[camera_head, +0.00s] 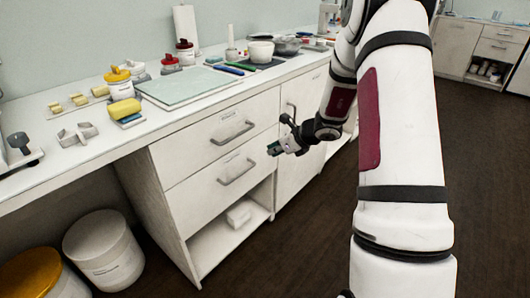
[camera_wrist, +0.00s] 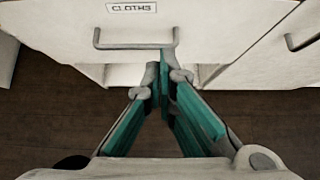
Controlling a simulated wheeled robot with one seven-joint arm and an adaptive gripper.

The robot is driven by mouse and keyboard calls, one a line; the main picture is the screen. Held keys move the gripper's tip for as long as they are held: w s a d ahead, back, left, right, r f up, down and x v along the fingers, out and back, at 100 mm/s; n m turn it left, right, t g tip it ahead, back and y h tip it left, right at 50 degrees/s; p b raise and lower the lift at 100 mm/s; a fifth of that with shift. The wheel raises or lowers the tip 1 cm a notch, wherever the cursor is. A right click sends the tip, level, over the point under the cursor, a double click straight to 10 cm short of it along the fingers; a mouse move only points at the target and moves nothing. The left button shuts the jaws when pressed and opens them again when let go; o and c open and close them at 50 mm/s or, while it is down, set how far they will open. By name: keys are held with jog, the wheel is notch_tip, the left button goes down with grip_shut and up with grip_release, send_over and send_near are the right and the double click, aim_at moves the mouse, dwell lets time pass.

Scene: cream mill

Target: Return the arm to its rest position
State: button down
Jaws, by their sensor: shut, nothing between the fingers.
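My gripper (camera_head: 274,149) is in front of the white drawer unit, near the lower drawer and apart from the counter top. In the wrist view, my gripper (camera_wrist: 165,75) has its teal-padded fingers together at the tips, with nothing between them. Behind the fingertips is the front of a drawer (camera_wrist: 220,22) labelled "CLOTHS", with a metal handle (camera_wrist: 135,44). I cannot tell whether the fingertips touch the drawer front or handle.
Two drawers, an upper one (camera_head: 222,131) and a lower one (camera_head: 222,172), look shut. The counter top holds a pale green board (camera_head: 185,86), a yellow block (camera_head: 124,109) and a white bowl (camera_head: 260,51). Lidded tubs (camera_head: 104,250) stand below at left. Dark floor (camera_head: 300,255) is clear.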

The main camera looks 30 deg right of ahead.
jog(key=s+a+r+n+g+y, duration=0.2)
jog(key=s+a+r+n, duration=0.6)
jog(key=a+r, duration=0.25)
jog(key=s+a+r+n+g+y, duration=0.2)
jog(key=s+a+r+n, duration=0.7)
jog(key=a, duration=0.2)
jog(key=s+a+r+n+g+h, duration=0.1)
jog(key=s+n+g, duration=0.1)
jog(key=s+n, duration=0.35)
jog(key=s+a+r+n+g+h, duration=0.1)
jog(key=s+a+n+h, duration=0.1)
jog(key=s, duration=0.7)
jog(key=s+d+n+g+h+p, duration=0.1)
jog(key=s+d+n+h, duration=0.5)
jog(key=s, duration=0.7)
notch_tip(320, 180, up, 20)
jog(key=n+t+y+p, duration=0.1)
jog(key=t+p, duration=0.2)
jog(key=p, duration=1.5)
jog(key=shift+f+y, duration=0.15)
jog(key=shift+y, duration=0.15)
jog(key=shift+w+a, duration=0.1)
